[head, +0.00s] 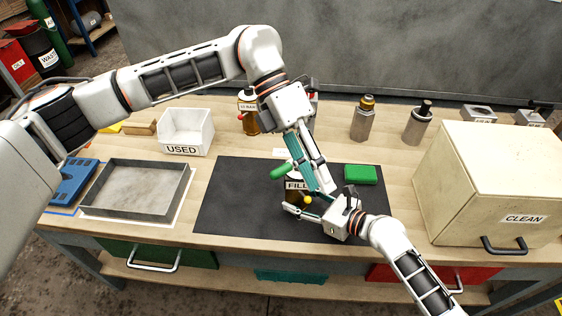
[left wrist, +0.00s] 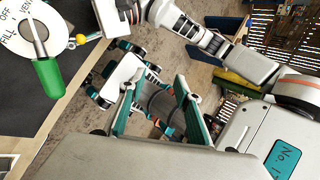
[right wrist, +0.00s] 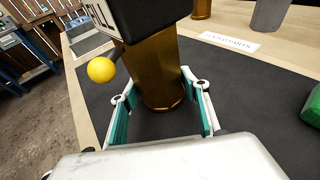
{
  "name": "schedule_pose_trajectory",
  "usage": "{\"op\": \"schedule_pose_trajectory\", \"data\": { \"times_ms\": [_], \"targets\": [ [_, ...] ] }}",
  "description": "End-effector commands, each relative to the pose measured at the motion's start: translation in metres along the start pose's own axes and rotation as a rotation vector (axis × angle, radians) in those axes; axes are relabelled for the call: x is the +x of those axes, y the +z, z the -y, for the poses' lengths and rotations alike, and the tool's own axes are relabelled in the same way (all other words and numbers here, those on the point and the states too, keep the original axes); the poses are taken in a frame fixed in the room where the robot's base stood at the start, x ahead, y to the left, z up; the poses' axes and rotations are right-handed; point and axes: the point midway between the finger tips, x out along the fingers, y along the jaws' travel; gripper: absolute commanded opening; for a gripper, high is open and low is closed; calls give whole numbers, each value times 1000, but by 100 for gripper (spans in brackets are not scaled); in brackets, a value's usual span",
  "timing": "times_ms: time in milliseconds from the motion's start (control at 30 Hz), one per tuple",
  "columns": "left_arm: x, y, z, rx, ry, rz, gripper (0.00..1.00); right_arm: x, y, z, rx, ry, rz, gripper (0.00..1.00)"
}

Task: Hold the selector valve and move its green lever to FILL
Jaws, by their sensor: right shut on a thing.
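The selector valve (head: 294,196) stands on the dark mat, partly hidden by my grippers. It has a black block marked FILL, a yellow ball and a bronze body (right wrist: 155,75). Its green lever (head: 282,171) sticks out to the left in the head view. In the left wrist view the green lever (left wrist: 48,78) points down from a white dial (left wrist: 62,22) marked OFF, VENT and FILL. My right gripper (right wrist: 160,98) is shut on the bronze body, one finger on each side. My left gripper (left wrist: 156,85) is open and empty beside the valve, apart from the lever.
A green block (head: 361,175) lies on the mat (head: 235,205) to the right. A grey tray (head: 135,188) and a white USED bin (head: 186,132) stand left; a large CLEAN box (head: 490,180) stands right. Several bottles stand behind. My two forearms are close together over the mat.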

Motion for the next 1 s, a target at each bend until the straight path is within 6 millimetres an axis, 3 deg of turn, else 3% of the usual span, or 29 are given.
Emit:
{"op": "schedule_pose_trajectory", "data": {
  "times_ms": [100,300,467,667,1000],
  "targets": [
    [-41,5,-30,-20,207,-32,33,0,-1,0,0,0,-1,28],
    [-102,6,-61,-82,451,-57,33,0,-1,0,0,0,-1,28],
    [-127,5,-70,-115,539,-62,33,0,-1,0,0,0,-1,28],
    [-119,3,-79,-122,554,-65,33,0,-1,0,0,0,-1,28],
    [-65,-3,-111,-122,550,-65,33,0,-1,0,0,0,-1,28]
  ]
}}
